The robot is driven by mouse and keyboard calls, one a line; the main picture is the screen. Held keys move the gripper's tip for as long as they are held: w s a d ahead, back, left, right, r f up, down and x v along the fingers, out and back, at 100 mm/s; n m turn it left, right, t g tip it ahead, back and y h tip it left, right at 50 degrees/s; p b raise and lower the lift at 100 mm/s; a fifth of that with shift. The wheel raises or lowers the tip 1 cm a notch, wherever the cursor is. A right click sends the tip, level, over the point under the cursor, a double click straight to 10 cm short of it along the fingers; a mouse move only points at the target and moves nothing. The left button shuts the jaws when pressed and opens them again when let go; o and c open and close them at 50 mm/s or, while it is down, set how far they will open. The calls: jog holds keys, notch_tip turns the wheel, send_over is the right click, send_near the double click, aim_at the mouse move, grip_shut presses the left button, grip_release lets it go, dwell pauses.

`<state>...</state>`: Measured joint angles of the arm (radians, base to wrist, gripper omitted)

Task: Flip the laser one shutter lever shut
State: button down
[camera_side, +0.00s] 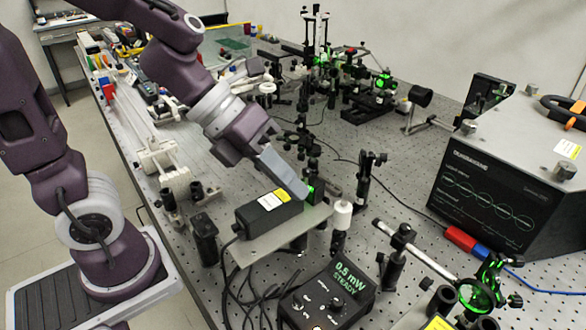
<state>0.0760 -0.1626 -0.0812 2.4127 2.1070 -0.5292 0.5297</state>
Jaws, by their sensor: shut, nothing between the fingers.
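A black laser box (262,218) with a yellow and white label lies on a grey mounting plate (262,247) near the middle of the bench. My gripper (304,194) is shut and empty, with its fingertips at the far right end of this box, beside a small green glow. I cannot make out a shutter lever there; the fingers may cover it. Whether the fingertips touch the box cannot be told.
A controller (328,296) reading "0.5 mW STEADY" stands in front, with loose black cables to its left. A white-topped post (341,214) and a black post mount (369,180) stand close right of the fingertips. A large instrument (505,185) fills the right side.

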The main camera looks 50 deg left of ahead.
jog(key=s+a+f, duration=0.1)
jog(key=s+a, duration=0.3)
jog(key=a, duration=0.5)
jog(key=shift+s, duration=0.25)
